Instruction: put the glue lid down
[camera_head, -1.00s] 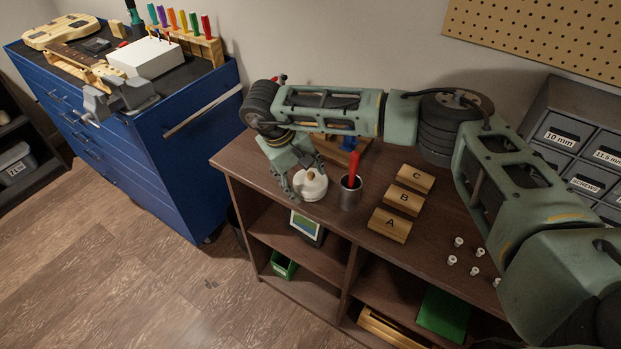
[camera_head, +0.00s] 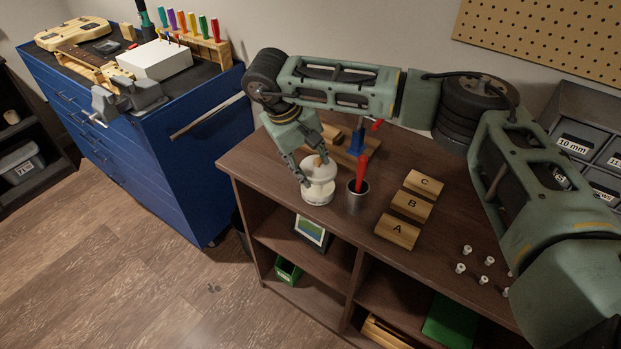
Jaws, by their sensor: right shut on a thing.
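The white glue pot (camera_head: 318,194) stands near the left end of the brown workbench. Its white lid (camera_head: 321,172) with a small wooden-coloured knob shows just above the pot, over its mouth. My right gripper (camera_head: 313,168) reaches down from behind and to the left and is shut on the lid. The lid looks slightly raised from the pot body, but I cannot tell whether the two still touch. The fingers partly cover the lid's left side. My left gripper is out of view.
A metal cup (camera_head: 357,198) with a red-handled tool stands close to the right of the pot. Wooden blocks A (camera_head: 397,231), B (camera_head: 411,206) and C (camera_head: 425,184) lie further right. A wooden stand (camera_head: 349,158) is behind. Bare bench (camera_head: 262,160) shows left of the pot.

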